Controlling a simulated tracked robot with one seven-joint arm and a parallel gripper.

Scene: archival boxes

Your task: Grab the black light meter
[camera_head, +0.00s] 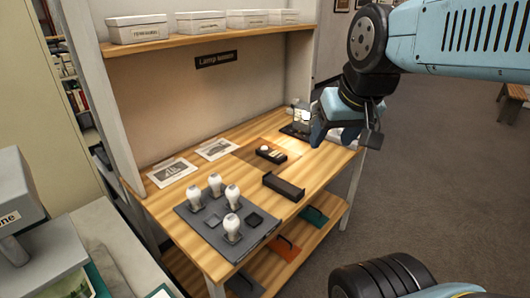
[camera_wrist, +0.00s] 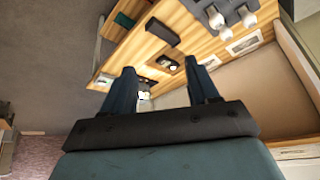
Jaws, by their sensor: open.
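The black light meter (camera_head: 270,153), a small dark slab with a white dome, lies on a darker square patch in the middle of the wooden bench. It also shows in the wrist view (camera_wrist: 168,64), between and beyond my fingers. My gripper (camera_head: 345,135) is over the right end of the bench, to the right of the meter and apart from it. In the wrist view my gripper (camera_wrist: 159,70) has its two fingers spread wide with nothing between them.
Several white bulbs (camera_head: 232,195) stand on a grey mat (camera_head: 205,222) at the left. A glass lantern (camera_head: 299,117) stands near my gripper. Printed cards (camera_head: 215,149) lie behind. White boxes (camera_head: 137,29) line the upper shelf.

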